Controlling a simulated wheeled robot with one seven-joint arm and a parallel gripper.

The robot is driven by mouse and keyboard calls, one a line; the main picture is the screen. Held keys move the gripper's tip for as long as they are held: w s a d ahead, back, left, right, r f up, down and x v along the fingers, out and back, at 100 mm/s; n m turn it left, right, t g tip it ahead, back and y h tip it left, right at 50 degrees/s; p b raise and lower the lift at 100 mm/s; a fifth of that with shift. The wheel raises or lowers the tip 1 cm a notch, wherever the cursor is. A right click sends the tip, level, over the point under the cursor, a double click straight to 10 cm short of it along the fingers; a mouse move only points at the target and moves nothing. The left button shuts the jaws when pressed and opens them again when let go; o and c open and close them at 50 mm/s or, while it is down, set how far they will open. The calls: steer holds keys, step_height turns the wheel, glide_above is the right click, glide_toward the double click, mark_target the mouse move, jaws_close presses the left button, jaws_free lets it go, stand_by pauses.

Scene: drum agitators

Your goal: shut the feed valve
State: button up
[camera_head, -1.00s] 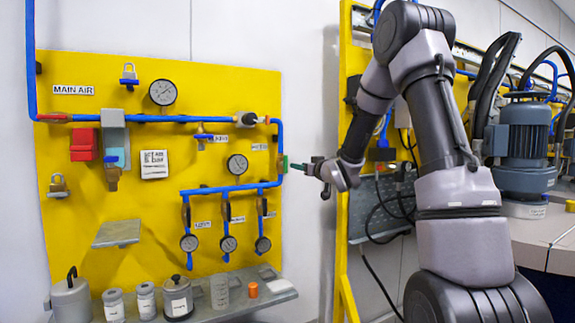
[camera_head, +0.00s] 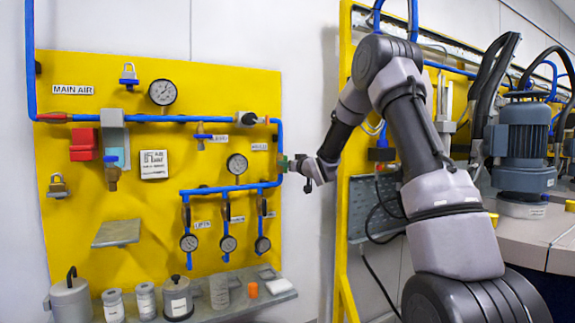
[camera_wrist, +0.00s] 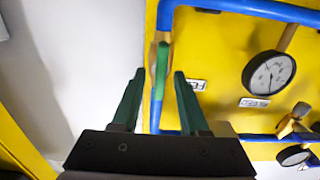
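A valve with a green handle (camera_head: 282,164) sits on the vertical blue pipe at the right edge of the yellow panel. In the wrist view the green handle (camera_wrist: 161,66) stands upright along the pipe, beside a small label (camera_wrist: 197,84) too slanted to read surely. My gripper (camera_wrist: 159,72) is open, with its two green fingers apart. The handle shows between the fingertips, with gaps on both sides; I cannot tell how deep it lies between them. In the head view my gripper (camera_head: 289,166) is at the valve from the right and partly hides it.
Several gauges, including one in the wrist view (camera_wrist: 269,74), and other valves crowd the panel (camera_head: 130,215) to the left. A red-handled valve (camera_head: 53,117) is at upper left. A shelf (camera_head: 215,308) with jars is below. Bare wall (camera_wrist: 75,60) lies left of the pipe.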

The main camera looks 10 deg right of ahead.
jaws_close()
steer(key=shift+d+m, duration=0.1)
steer(key=shift+m, duration=0.3)
steer(key=m, duration=1.7)
steer(key=shift+w+d+f, duration=0.1)
steer(key=shift+d+f, duration=0.2)
steer(key=shift+f, duration=0.05)
steer(key=shift+o, duration=0.9)
jaws_free()
